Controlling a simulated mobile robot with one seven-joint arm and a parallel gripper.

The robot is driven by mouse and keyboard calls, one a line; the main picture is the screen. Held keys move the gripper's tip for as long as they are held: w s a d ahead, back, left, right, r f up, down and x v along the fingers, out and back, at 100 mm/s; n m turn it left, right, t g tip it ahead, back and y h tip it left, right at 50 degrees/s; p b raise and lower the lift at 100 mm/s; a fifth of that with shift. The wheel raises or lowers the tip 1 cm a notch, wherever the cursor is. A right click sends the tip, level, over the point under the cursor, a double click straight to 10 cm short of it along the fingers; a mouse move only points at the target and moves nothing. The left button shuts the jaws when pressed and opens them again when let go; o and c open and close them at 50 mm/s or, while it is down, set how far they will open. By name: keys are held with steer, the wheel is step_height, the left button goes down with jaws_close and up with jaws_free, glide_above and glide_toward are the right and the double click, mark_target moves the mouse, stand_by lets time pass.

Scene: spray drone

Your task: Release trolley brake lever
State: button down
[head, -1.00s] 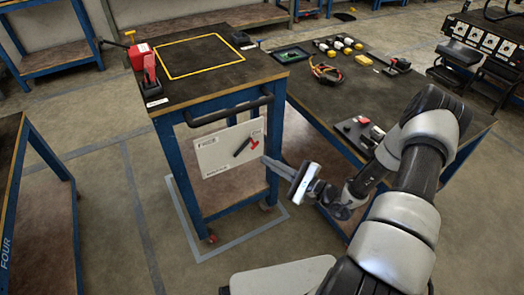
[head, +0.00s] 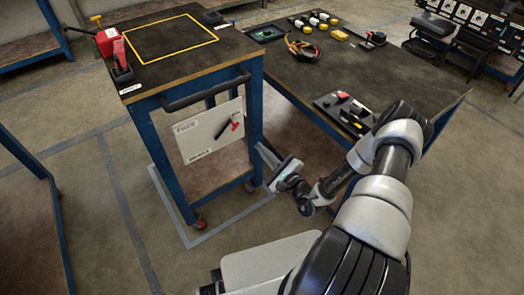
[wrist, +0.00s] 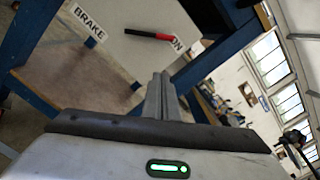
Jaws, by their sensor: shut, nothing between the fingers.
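The brake lever (head: 224,127) is a short black bar with a red end, on the white panel (head: 196,145) at the front of the blue-legged trolley. In the wrist view the lever (wrist: 148,35) lies across the panel, its red end beside a partly covered label that seems to read "ON"; a "BRAKE" label (wrist: 88,21) is at the left. My gripper (head: 262,150) is at the lower right of the panel, apart from the lever. Its fingers (wrist: 162,78) are together and empty, below the lever in the wrist view.
A black push handle (head: 205,91) spans the trolley above the panel. The trolley top (head: 175,60) has a yellow outline and a red device (head: 110,42). A dark workbench (head: 310,75) with several parts stands right of the trolley. Floor in front is open.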

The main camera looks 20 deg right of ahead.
steer(key=w+a+r+b, duration=0.1)
steer(key=w+a+r, duration=0.2)
steer(key=w+a, duration=0.2)
steer(key=shift+w+r+b, duration=0.15)
steer(key=shift+w+b, duration=0.15)
steer(key=shift+w, duration=0.35)
steer(key=shift+d, duration=0.1)
